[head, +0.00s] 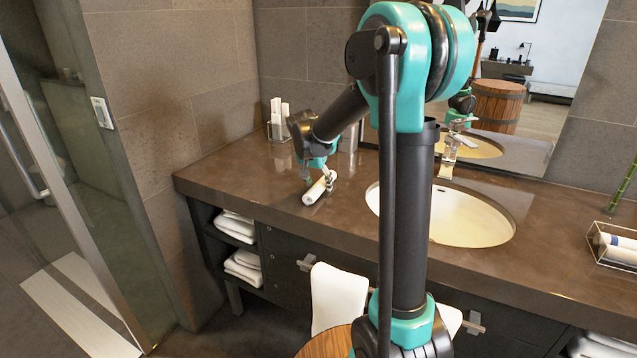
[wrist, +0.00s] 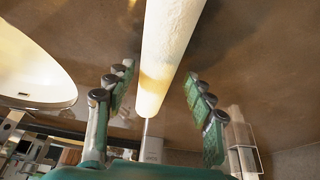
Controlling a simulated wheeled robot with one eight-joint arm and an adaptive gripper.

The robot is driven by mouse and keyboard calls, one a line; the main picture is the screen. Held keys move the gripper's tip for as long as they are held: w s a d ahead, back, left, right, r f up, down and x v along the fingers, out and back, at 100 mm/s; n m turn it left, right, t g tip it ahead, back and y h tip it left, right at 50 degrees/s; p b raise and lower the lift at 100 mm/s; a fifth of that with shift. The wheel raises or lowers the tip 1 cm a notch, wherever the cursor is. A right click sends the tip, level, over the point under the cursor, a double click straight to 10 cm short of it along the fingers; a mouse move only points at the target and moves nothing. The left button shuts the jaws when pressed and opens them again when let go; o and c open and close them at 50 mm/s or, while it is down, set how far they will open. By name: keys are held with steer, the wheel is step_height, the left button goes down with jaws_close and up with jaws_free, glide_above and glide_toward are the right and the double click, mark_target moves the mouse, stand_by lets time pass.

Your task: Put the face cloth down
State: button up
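The face cloth (head: 316,191) is a white roll lying on the brown counter (head: 255,185), left of the sink. In the wrist view the rolled cloth (wrist: 168,45) runs from the top edge down between my fingers, with a yellowish band near its end. My gripper (head: 319,181) is low at the cloth, one finger on each side. In the wrist view the gripper (wrist: 159,70) is open, with a visible gap between each finger and the cloth. Whether the cloth's whole underside touches the counter is hidden.
The oval sink (head: 460,220) with its faucet (head: 448,155) is right of the cloth. A clear holder with white rolls (head: 278,118) stands at the back left. A tray (head: 598,240) of rolled towels is at the far right. The counter's left front is clear.

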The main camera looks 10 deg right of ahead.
steer(key=shift+o, duration=0.2)
steer(key=v, duration=1.2)
steer(key=shift+r, duration=0.15)
steer(key=shift+w, duration=0.1)
